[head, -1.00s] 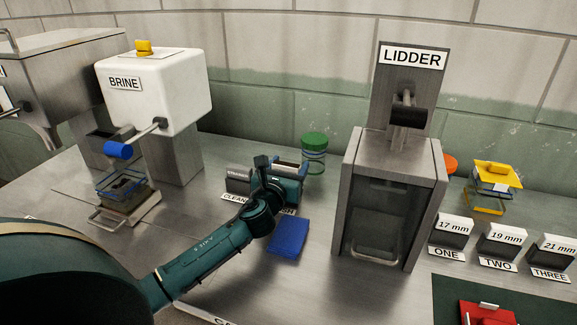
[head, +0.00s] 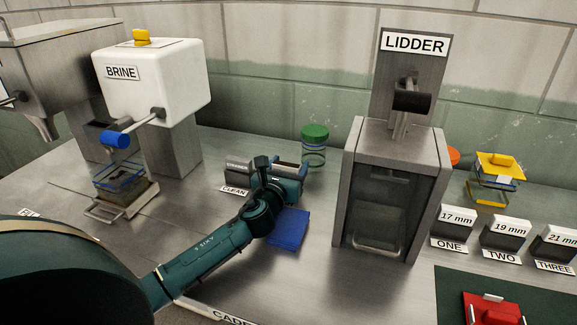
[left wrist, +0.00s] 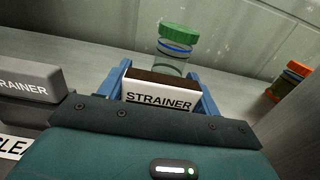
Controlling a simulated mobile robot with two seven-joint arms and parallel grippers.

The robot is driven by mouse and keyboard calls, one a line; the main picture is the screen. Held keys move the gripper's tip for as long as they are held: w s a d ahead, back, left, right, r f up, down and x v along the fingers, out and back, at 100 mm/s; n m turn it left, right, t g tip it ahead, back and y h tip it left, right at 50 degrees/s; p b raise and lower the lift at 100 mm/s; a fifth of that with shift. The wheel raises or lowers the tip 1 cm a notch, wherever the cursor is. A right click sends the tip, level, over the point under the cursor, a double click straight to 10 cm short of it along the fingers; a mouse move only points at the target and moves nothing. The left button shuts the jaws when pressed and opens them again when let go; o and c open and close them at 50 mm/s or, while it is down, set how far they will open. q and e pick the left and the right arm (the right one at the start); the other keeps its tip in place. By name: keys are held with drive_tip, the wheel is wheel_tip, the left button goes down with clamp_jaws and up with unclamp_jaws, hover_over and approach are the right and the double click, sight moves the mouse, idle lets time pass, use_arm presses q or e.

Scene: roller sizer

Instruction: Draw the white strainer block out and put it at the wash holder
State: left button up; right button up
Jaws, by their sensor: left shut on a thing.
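My left gripper (head: 284,170) reaches over the steel bench in the middle of the head view. In the left wrist view its blue fingers (left wrist: 163,88) are shut on the white strainer block (left wrist: 160,102), one on each side. The block has a brown top and reads STRAINER. In the head view my gripper mostly hides it, and I cannot tell whether it is clear of what is below. A grey block marked STRAINER (left wrist: 28,84) stands to the left, behind a CLEAN label (head: 235,190). No wash holder can be made out. My right gripper is not in view.
A green-lidded jar (head: 315,150) stands just behind my gripper. The LIDDER machine (head: 391,190) rises to its right. A blue mat (head: 288,229) lies in front. The BRINE machine (head: 160,85) stands at the left. The bench front, left of the blue mat, holds my arm.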

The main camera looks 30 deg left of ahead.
use_arm(q)
drive_tip(key=shift+f+b, duration=0.35)
drive_tip(key=shift+f, duration=0.15)
drive_tip(key=shift+s+d+f, duration=0.1)
drive_tip(key=shift+d+f, duration=0.1)
drive_tip(key=shift+f, duration=0.15)
drive_tip(key=shift+r, duration=0.1)
drive_tip(key=shift+a+r+p, duration=0.1)
drive_tip(key=shift+r+p, duration=0.2)
drive_tip(key=shift+p, duration=0.15)
drive_tip(key=shift+r+p, duration=0.4)
drive_tip(key=shift+r, duration=0.1)
drive_tip(key=shift+r+p, duration=0.7)
drive_tip(key=shift+r, duration=0.05)
drive_tip(key=shift+a+r+p, duration=0.1)
drive_tip(key=shift+r+p, duration=0.5)
drive_tip(key=shift+p, duration=0.5)
idle(0.3)
